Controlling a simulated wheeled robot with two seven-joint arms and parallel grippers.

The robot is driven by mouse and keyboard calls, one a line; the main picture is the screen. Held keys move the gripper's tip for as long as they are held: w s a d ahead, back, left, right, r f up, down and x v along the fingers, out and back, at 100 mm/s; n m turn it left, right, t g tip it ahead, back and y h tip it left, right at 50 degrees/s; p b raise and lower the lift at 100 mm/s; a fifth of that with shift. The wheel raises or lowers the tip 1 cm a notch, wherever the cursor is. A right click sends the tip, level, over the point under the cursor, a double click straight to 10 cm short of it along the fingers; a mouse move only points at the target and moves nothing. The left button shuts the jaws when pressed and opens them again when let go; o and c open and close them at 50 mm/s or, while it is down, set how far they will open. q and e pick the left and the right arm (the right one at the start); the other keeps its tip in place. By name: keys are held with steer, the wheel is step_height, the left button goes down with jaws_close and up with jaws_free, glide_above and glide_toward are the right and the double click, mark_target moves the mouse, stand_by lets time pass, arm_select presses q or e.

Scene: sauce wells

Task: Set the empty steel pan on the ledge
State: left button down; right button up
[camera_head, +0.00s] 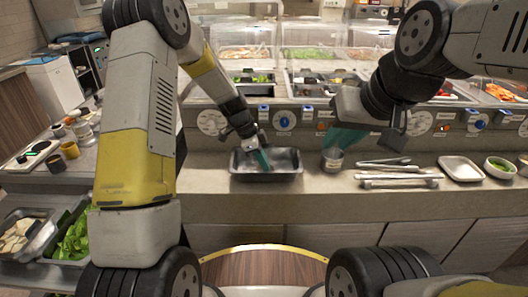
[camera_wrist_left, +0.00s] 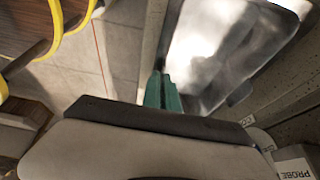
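The empty steel pan (camera_head: 284,175) is upright at the ledge (camera_head: 213,176), left of its middle in the head view. I cannot tell whether its base touches the ledge. My left gripper (camera_head: 263,160) reaches down over the pan. In the left wrist view its teal fingers (camera_wrist_left: 161,76) are close together at the rim of the pan (camera_wrist_left: 203,92) and look shut on it; the exact contact is hard to see. My right gripper (camera_head: 343,139) hangs just above a small steel container (camera_head: 333,161); its teal fingers overlap in view, so their opening is unclear.
Several tongs (camera_head: 398,182), a white tray (camera_head: 461,168) and a bowl of greens (camera_head: 500,167) occupy the ledge at right. Dials (camera_head: 284,121) and food wells (camera_head: 315,78) stand behind. The ledge left of the pan is bare.

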arm_select(q)
steer(key=shift+f, duration=0.35)
stand_by(0.4)
steer(key=c, duration=1.6)
jaws_free()
steer(key=shift+o, duration=0.2)
steer(key=s+a+r+n+t, duration=0.1)
steer(key=s+a+r+n, duration=0.2)
steer(key=r, duration=0.5)
steer(key=s+a+r+n+t+y, duration=0.1)
steer(key=s+a+r+n, duration=0.2)
steer(key=r, duration=0.4)
steer(key=s+a+r+n+t, duration=0.1)
steer(key=s+a+r, duration=0.2)
steer(key=s+r, duration=0.35)
steer(key=s+a+r+n+t, duration=0.1)
steer(key=s+a+r+n, duration=0.1)
steer(key=s+n, duration=0.3)
steer(key=s+a+r+n+t+y, duration=0.1)
steer(key=s+a+r+n+t, duration=0.1)
steer(key=s, duration=0.7)
steer(key=a+r+n, duration=0.1)
steer(key=r+n, duration=0.1)
steer(key=n, duration=0.1)
